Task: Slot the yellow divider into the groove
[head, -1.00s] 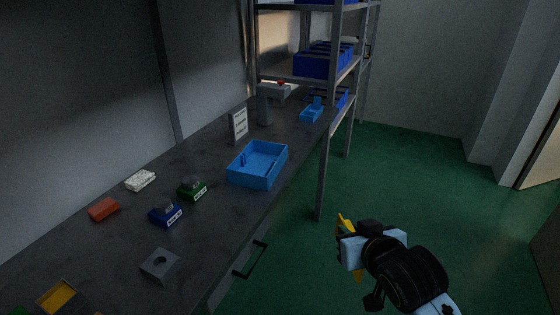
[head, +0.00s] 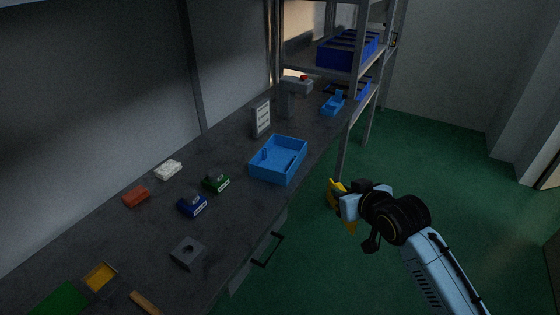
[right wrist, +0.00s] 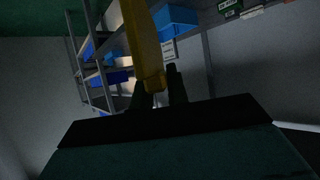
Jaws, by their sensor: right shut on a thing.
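The yellow divider (head: 336,190) is held in my right gripper (head: 342,202), out over the green floor to the right of the bench's front edge. In the right wrist view the yellow divider (right wrist: 145,45) stands out between the dark fingers of my right gripper (right wrist: 160,90), which are shut on it. The blue open box (head: 279,161) sits on the bench, left of and apart from the gripper. Small upright blue pieces show inside it; the groove itself is too small to make out. My left gripper is not in view.
On the bench are a blue block (head: 192,205), a green block (head: 216,182), a grey block with a hole (head: 187,252), a red block (head: 136,197) and a white piece (head: 168,170). A white sign (head: 261,119) stands behind the box. A metal shelf (head: 355,75) rises at the far end.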

